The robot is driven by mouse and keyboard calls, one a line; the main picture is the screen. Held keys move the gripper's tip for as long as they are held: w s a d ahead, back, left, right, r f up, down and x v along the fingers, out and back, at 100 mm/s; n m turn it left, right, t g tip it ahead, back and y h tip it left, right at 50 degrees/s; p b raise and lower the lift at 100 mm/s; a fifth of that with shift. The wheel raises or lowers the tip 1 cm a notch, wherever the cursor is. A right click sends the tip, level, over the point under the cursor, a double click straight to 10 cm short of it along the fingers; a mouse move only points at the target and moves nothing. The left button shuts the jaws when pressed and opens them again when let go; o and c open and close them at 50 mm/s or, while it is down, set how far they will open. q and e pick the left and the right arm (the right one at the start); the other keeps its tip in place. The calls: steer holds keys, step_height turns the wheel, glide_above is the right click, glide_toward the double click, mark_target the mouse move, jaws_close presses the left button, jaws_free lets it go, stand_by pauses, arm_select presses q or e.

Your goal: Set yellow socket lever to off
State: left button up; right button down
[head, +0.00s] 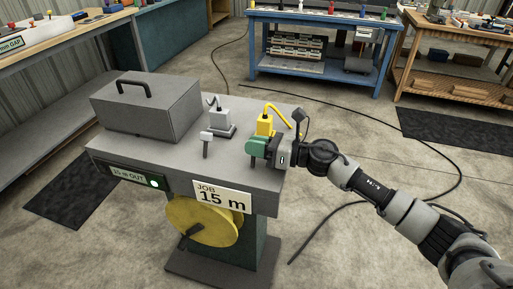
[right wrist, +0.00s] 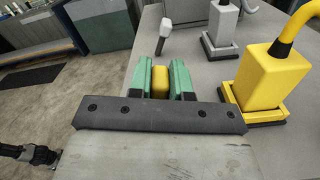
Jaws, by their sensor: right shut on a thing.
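The yellow socket (head: 265,125) stands on the grey bench top, with a yellow plug and cable in its top. It shows large at the right of the right wrist view (right wrist: 261,78). My right gripper (head: 257,147) is at the bench's front right, just in front of the yellow socket. Its green fingers are shut on the yellow lever (right wrist: 160,82), whose yellow top shows between them. The lever's lower part and base are hidden, so I cannot tell its exact tilt.
A grey-white socket (head: 220,122) with its white lever (head: 207,142) stands left of the yellow one. A grey box with a handle (head: 146,103) is at the bench's left. A yellow wheel (head: 203,226), a job sign (head: 221,196) and a lit green lamp (head: 154,182) are on the front.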

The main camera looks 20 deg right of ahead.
mark_target(251, 176)
steer(key=s+n+b, duration=0.1)
steer(key=n+b, duration=0.1)
steer(key=s+a+n+b, duration=0.1)
steer(key=n+b, duration=0.1)
steer(key=shift+a+f, duration=0.15)
steer(key=shift+a, duration=0.05)
steer(key=n+b, duration=0.1)
steer(key=s+a+n+b, duration=0.1)
steer(key=n, duration=0.1)
steer(key=shift+s+f, duration=0.1)
steer(key=shift+s, duration=0.15)
steer(key=shift+n+b, duration=0.3)
arm_select(q)
step_height(251, 176, down, 6)
steer(key=w, duration=0.2)
steer(key=shift+w+d+f, duration=0.2)
arm_select(e)
steer(key=shift+s+n, duration=0.15)
steer(key=shift+n, duration=0.15)
steer(key=c, duration=1)
jaws_free()
steer(key=shift+c, duration=0.2)
